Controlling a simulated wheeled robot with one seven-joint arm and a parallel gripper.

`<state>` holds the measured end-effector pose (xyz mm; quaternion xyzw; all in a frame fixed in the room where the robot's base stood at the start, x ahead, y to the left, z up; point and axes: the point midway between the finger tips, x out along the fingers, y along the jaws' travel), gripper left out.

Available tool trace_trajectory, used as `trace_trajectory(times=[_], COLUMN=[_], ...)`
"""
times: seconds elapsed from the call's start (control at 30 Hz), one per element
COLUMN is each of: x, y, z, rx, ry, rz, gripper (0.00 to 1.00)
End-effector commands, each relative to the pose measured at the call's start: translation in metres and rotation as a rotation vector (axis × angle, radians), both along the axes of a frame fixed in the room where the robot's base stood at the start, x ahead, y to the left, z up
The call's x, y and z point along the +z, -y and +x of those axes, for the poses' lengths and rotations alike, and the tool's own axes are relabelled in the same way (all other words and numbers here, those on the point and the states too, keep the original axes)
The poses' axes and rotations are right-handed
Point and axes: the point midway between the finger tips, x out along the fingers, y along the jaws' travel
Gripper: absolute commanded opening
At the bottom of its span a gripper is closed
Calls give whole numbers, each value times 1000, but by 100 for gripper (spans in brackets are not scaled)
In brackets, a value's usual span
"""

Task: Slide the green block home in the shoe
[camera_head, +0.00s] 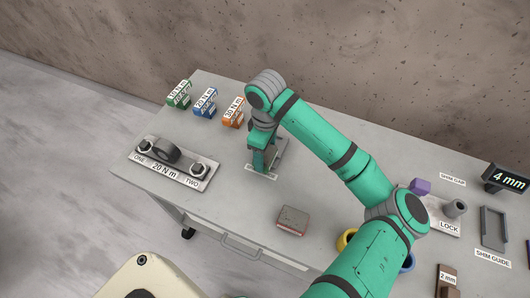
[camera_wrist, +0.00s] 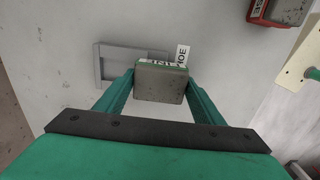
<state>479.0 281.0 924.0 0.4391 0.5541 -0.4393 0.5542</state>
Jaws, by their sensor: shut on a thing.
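The green block (camera_wrist: 160,84) is grey on its broad face, with a green, lettered strip along its far edge in the wrist view. My gripper (camera_wrist: 160,88) is shut on it, one finger on each side. The shoe is a low grey frame (camera_wrist: 98,68) on the slab, left of and partly behind the block, beside its white label (camera_wrist: 183,54). The block overlaps the shoe's right end in this view; I cannot tell whether they touch. In the head view my gripper (camera_head: 262,160) is down at the shoe (camera_head: 281,150), and the block is mostly hidden.
A red-edged grey block (camera_head: 293,221) lies nearer the front edge. Green (camera_head: 179,95), blue (camera_head: 205,102) and orange (camera_head: 233,112) labelled pieces stand at the back left. A bolt plate (camera_head: 175,175) lies left. A shim guide (camera_head: 493,228) and lock fixture (camera_head: 447,215) stand right.

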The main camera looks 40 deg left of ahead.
Motion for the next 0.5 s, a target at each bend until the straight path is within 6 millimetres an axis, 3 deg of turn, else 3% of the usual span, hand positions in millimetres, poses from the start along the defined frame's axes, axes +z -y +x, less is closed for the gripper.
trace_trajectory(times=[0.5], x=[0], y=[-3], z=[11], rx=[-1], ry=[0], rz=[0], gripper=[32])
